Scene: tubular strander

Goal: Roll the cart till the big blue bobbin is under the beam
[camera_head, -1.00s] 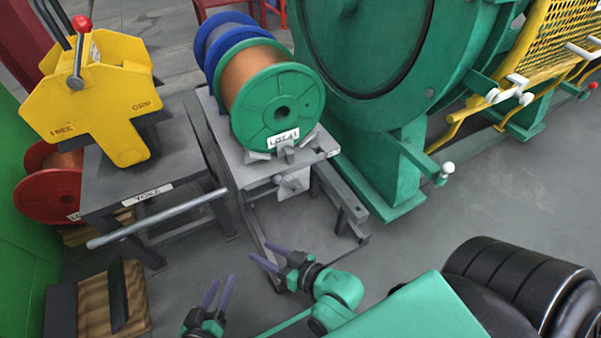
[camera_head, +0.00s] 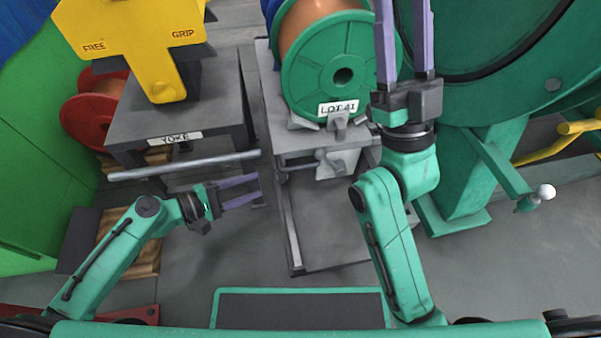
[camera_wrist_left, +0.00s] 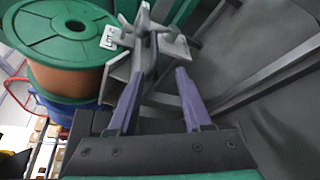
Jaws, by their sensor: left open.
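The grey cart (camera_head: 302,142) stands at the middle, carrying a green-flanged bobbin (camera_head: 305,85) tagged LOT 41. Behind it, a sliver of the blue bobbin (camera_head: 268,12) shows at the top edge; most is hidden. It also shows below the green bobbin in the left wrist view (camera_wrist_left: 47,108). My left gripper (camera_head: 256,188) is open and empty, left of the cart's lower frame; in the wrist view its fingers (camera_wrist_left: 158,95) point toward a grey bracket on the cart front. My right gripper (camera_head: 405,72) is open, up in front of the green bobbin's right edge. I cannot make out the beam.
A grey table marked YOKE (camera_head: 175,137) with a yellow FREE/GRIP block (camera_head: 140,40) stands left of the cart. A grey bar (camera_head: 185,165) runs across its front. A red spool (camera_head: 90,112) sits far left. A green machine (camera_head: 470,170) closes the right side.

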